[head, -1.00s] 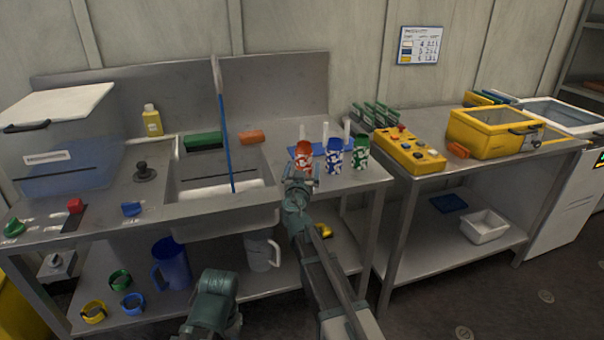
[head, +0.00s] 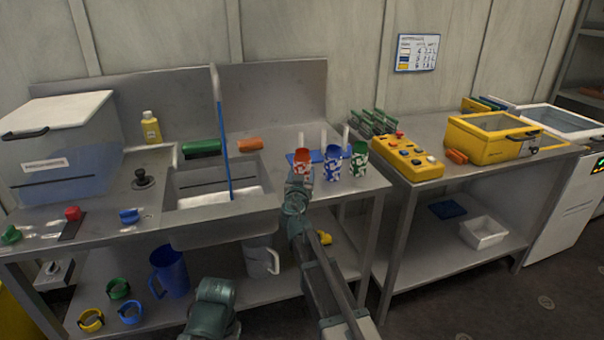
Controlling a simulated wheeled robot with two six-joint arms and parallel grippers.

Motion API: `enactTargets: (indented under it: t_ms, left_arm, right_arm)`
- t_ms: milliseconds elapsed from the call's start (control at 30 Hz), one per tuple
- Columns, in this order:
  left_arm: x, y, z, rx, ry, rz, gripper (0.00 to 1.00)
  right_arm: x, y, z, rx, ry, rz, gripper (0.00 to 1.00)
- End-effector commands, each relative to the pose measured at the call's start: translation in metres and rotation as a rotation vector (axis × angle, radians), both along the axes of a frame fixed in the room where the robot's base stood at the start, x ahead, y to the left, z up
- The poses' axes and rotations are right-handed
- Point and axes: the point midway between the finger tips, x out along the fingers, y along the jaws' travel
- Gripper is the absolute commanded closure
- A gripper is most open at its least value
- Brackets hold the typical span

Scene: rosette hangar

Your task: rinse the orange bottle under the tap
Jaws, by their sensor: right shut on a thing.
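The orange bottle (head: 302,157), orange and white patterned, is upright at the left end of a row with a blue bottle (head: 332,163) and a green bottle (head: 358,161). My right gripper (head: 299,180) is shut on its lower part, partly hiding it. I cannot tell if its base is clear of the counter. The sink (head: 216,184) is to its left. A slim upright with a grey curved top (head: 215,84), possibly the tap, stands there. The blue length below it may be water or a rod. My left gripper is not in view.
A blue rack with white pegs (head: 323,140) is behind the bottles. A green block (head: 202,147) and an orange block (head: 249,144) lie behind the sink. Red (head: 73,213) and blue (head: 129,216) knobs are left. A yellow button box (head: 407,158) is on the right bench.

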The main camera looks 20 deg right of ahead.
Motion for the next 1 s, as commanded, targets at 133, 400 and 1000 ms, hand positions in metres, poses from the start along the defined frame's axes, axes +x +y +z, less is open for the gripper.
enactTargets:
  t_ms: [133,400,1000]
  left_arm:
    - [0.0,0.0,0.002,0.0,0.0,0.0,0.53]
    - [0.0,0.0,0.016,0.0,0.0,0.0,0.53]
    - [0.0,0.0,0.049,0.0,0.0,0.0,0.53]
  right_arm:
    - [0.0,0.0,0.002,0.0,0.0,0.0,0.85]
    - [0.0,0.0,0.016,0.0,0.0,0.0,0.85]
    - [0.0,0.0,0.049,0.0,0.0,0.0,0.85]
